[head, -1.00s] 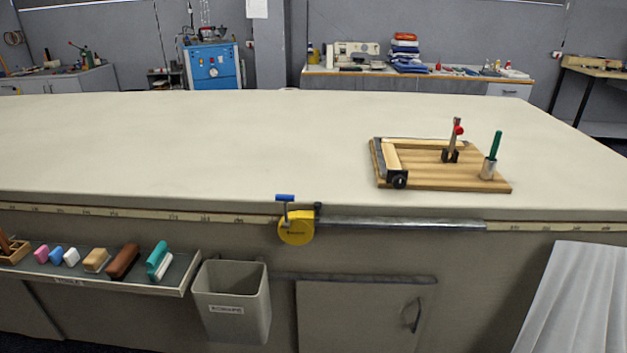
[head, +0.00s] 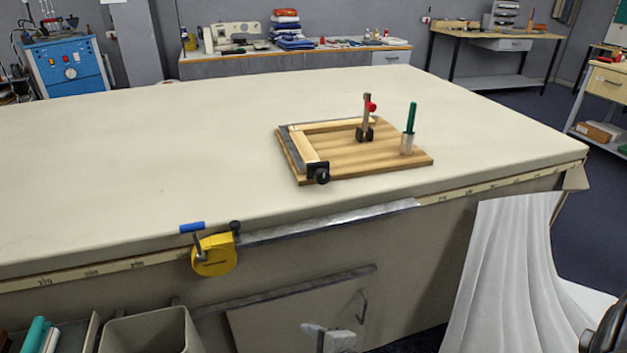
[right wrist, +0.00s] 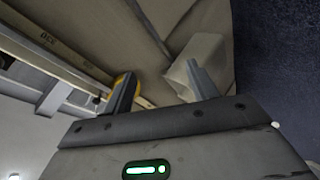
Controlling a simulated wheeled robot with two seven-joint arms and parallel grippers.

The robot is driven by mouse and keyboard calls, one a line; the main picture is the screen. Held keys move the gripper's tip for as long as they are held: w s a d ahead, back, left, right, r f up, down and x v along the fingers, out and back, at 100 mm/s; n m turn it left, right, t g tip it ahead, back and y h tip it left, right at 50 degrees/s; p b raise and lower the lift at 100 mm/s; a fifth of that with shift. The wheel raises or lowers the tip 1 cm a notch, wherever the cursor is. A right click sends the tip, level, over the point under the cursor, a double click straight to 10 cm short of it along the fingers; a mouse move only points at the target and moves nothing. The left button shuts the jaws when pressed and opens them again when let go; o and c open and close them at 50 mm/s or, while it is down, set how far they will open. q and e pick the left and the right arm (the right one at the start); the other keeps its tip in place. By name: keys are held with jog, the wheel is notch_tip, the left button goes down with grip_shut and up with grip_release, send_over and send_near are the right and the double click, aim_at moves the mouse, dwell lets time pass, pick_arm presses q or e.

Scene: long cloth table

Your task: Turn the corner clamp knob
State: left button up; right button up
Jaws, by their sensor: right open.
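The corner clamp is on a wooden board (head: 365,155) lying on the table, right of centre in the head view. Its black round knob (head: 319,175) sits at the board's front left corner, where the pale wood strips and grey metal edge end. Nothing touches the knob. My right gripper (right wrist: 160,72) is open in the right wrist view, its two grey fingers apart with nothing between them. It is below the table top, away from the clamp. Pale grey finger-like parts at the bottom of the head view seem to be its tips. My left gripper is not in view.
On the board stand a red-tipped toggle clamp (head: 367,118) and a green-handled tool (head: 409,128) in a holder. A yellow tape measure (head: 214,256) and metal rail (head: 330,221) line the front edge. White cloth (head: 505,270) hangs at right. The table's left is clear.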

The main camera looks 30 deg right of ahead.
jog(key=w+d+r+n+t+h+b, duration=0.25)
jog(key=w+d+r+n, duration=0.25)
jog(key=w+d+n, duration=0.45)
jog(key=n+t+h, duration=0.4)
jog(key=n, duration=0.6)
send_near(324, 179)
jog(key=b+x, duration=0.1)
jog(key=x, duration=0.7)
jog(key=shift+w+d, duration=0.1)
jog(key=shift+w, duration=0.1)
jog(key=shift+w+d, duration=0.1)
jog(key=shift+w, duration=0.35)
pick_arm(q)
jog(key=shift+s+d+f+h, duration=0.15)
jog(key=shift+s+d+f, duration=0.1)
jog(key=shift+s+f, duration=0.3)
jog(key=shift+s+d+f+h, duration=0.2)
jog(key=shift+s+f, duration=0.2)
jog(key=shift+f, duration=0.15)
pick_arm(e)
jog(key=c, duration=1)
